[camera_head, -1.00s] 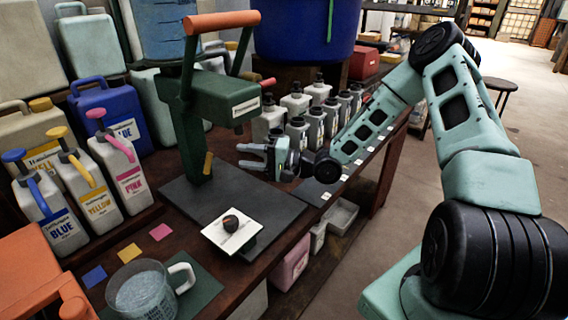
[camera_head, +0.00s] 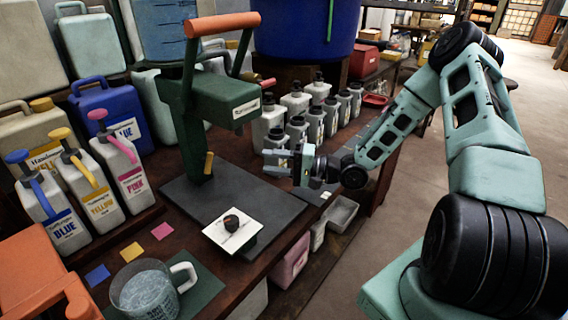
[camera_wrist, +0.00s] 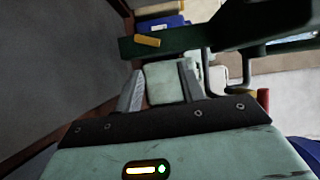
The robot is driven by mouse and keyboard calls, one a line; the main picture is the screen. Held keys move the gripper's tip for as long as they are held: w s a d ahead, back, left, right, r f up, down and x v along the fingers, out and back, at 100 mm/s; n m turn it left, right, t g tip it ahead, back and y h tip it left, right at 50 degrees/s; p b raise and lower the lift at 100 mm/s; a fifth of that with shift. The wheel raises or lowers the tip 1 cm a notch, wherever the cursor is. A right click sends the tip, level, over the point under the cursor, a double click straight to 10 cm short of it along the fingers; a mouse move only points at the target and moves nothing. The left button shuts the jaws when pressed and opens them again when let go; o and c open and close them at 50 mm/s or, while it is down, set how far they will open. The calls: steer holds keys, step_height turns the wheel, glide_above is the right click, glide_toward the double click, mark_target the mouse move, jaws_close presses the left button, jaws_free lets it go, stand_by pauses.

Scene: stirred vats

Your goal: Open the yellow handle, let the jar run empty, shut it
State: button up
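The yellow handle (camera_head: 208,163) sticks out low on the green stand (camera_head: 186,125); a yellow bar also shows in the wrist view (camera_wrist: 147,42), beyond my fingers. A clear mug (camera_head: 145,292) with pale contents stands at the front left. My gripper (camera_head: 272,162) is open and empty, to the right of the stand and apart from the yellow handle. In the wrist view its two fingers (camera_wrist: 160,92) are spread, with a pale block visible between them farther off.
A white tile with a dark lump (camera_head: 231,226) stands near the bench's front edge. Blue, yellow and pink pump jugs (camera_head: 95,190) line the left. Several grey bottles (camera_head: 298,128) stand behind my gripper. The dark mat (camera_head: 265,203) is clear on its right.

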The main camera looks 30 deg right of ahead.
steer(key=shift+v, duration=1.45)
steer(key=shift+f+p, duration=0.1)
steer(key=shift+p, duration=0.45)
